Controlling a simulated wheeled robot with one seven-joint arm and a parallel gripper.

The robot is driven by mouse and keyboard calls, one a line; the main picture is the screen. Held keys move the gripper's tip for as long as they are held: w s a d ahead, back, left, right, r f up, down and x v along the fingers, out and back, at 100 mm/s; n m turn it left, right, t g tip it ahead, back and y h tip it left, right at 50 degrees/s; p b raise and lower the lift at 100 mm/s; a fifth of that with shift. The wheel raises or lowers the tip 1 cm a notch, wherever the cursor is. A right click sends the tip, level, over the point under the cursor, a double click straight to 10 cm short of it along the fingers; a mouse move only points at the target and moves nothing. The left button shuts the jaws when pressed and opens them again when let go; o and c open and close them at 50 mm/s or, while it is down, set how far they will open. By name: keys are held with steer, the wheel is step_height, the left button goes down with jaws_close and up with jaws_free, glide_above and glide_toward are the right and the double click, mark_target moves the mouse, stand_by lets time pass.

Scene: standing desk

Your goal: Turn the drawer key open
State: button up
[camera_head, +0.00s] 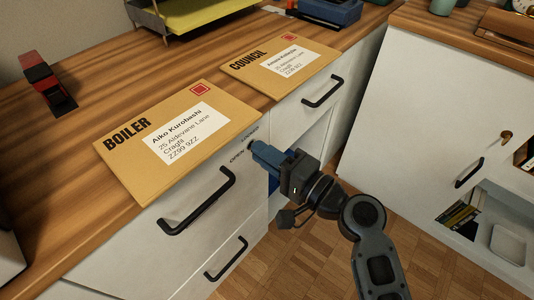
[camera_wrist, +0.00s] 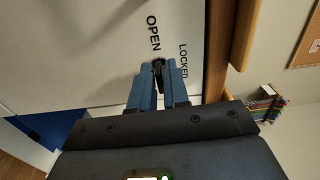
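The drawer key (camera_wrist: 158,72) is a small dark piece at the white drawer front, below the word OPEN and left of the word LOCKED in the wrist view. It stands roughly upright in that picture, its upper end toward OPEN. The blue fingers of my gripper (camera_wrist: 158,82) lie on both sides of it with little gap, and appear shut on it. In the head view my gripper (camera_head: 258,150) is at the upper right corner of the drawer front (camera_head: 225,178), hiding the key. The labels OPEN and LOCKED show just left of the fingers. The drawer is flush with the cabinet.
A BOILER envelope (camera_head: 178,140) and a COUNCIL envelope (camera_head: 280,58) lie on the wooden desktop (camera_head: 85,115) above. Black handles stick out from the drawer (camera_head: 200,203), the drawer below (camera_head: 228,258) and a neighbouring drawer (camera_head: 322,92). A white cabinet (camera_head: 430,100) stands right.

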steer(key=shift+o, duration=1.4)
steer(key=shift+d, duration=0.1)
steer(key=v, duration=0.7)
steer(key=shift+s+d+p, duration=0.2)
steer(key=shift+d+p, duration=0.05)
steer(key=shift+p, duration=0.1)
